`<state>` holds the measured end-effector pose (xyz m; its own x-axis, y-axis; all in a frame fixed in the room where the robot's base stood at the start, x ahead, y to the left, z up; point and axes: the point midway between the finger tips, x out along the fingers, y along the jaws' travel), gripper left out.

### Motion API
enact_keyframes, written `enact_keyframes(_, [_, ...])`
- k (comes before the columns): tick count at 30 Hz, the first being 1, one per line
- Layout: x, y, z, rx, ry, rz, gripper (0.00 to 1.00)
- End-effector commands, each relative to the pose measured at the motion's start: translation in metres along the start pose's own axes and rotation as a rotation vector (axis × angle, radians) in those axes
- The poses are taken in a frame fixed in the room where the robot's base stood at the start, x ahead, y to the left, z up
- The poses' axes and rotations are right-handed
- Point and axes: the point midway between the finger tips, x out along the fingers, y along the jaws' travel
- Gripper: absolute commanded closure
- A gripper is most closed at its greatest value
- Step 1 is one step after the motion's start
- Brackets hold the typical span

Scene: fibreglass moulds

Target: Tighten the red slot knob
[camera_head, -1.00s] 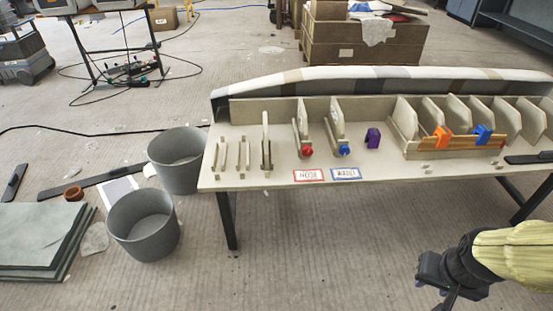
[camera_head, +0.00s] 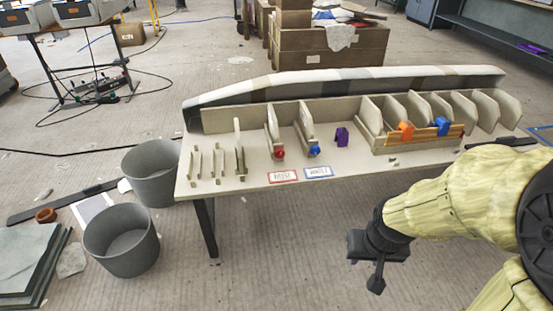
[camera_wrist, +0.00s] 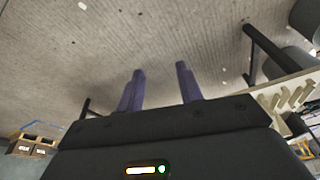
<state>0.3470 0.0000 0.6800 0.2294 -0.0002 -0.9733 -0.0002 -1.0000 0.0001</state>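The red knob (camera_head: 279,154) sits at the front foot of an upright panel in a slot (camera_head: 271,135) on the table, left of the blue knob (camera_head: 314,150). A red-framed label (camera_head: 283,176) lies in front of it at the table edge. My gripper (camera_head: 376,285) hangs in front of the table, low and to the right of the red knob, well apart from it. In the wrist view its two purple fingers (camera_wrist: 160,90) stand apart with nothing between them, over the floor.
The table (camera_head: 240,180) also bears a blue-framed label (camera_head: 318,171), a purple clamp (camera_head: 341,137), and a rack with orange (camera_head: 405,131) and blue (camera_head: 440,126) clamps. Two grey bins (camera_head: 122,240) stand at its left.

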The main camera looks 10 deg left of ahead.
Motion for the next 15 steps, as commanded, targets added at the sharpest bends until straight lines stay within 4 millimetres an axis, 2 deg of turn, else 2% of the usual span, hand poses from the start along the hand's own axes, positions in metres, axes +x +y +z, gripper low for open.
enact_keyframes(1, [0.0,0.0,0.0,0.0,0.0,0.0,0.58])
enact_keyframes(3, [0.001,0.0,-0.002,-0.004,0.003,0.0,0.44])
enact_keyframes(4, [0.002,-0.001,-0.004,-0.009,0.007,0.0,0.41])
enact_keyframes(8, [0.014,-0.004,-0.022,-0.063,0.044,-0.004,0.41])
enact_keyframes(11, [0.032,-0.014,-0.048,-0.14,0.103,-0.015,0.41])
enact_keyframes(15, [0.066,-0.039,-0.092,-0.276,0.221,-0.052,0.41])
